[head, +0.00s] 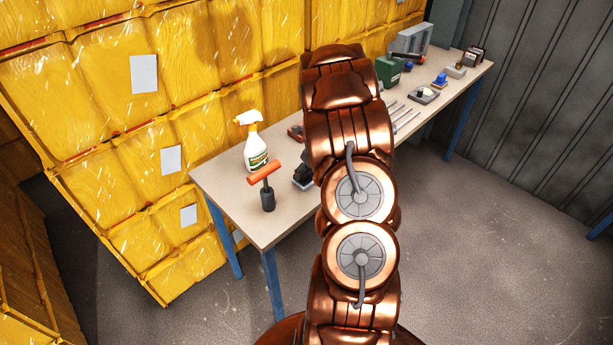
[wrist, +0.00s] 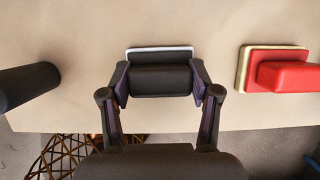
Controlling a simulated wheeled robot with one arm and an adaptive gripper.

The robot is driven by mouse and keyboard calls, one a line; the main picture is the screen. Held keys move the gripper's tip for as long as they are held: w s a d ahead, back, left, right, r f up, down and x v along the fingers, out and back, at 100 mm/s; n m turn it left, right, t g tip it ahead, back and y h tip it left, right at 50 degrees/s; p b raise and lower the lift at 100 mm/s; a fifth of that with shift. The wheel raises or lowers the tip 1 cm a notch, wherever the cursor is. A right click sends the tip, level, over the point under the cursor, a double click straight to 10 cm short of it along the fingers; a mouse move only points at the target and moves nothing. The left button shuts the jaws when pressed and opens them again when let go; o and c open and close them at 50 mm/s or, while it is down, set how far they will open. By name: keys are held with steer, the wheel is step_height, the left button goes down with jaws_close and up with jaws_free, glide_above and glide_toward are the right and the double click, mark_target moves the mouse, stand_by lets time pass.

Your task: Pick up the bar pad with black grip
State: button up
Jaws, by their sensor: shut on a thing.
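The bar pad with black grip (wrist: 160,79) shows in the wrist view as a black block with a thin pale edge along its far side. My gripper (wrist: 160,84) has one finger against each end of the black grip and is shut on it. I cannot tell whether the pad touches the table or is slightly above it. In the head view my arm covers part of this spot; a dark shape with a grey-blue base (head: 302,184) shows just left of the arm.
A red-handled pad (wrist: 288,73) lies to the right in the wrist view.

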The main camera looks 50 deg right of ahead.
steer(key=shift+c, duration=0.4)
steer(key=shift+r+b, duration=0.55)
steer(key=shift+r, duration=1.1)
steer(key=shift+s+a+r, duration=0.1)
steer(key=shift+s+a, duration=0.05)
steer(key=shift+s, duration=0.05)
steer(key=s+a+r+b, duration=0.1)
steer(key=s+a+b, duration=0.3)
steer(key=s+a, duration=0.6)
steer(key=shift+s+r+b, duration=0.25)
steer(key=shift+s+b, duration=0.1)
steer(key=shift+s, duration=0.5)
steer(key=shift+a, duration=0.1)
steer(key=o, duration=0.6)
steer(key=c, duration=0.4)
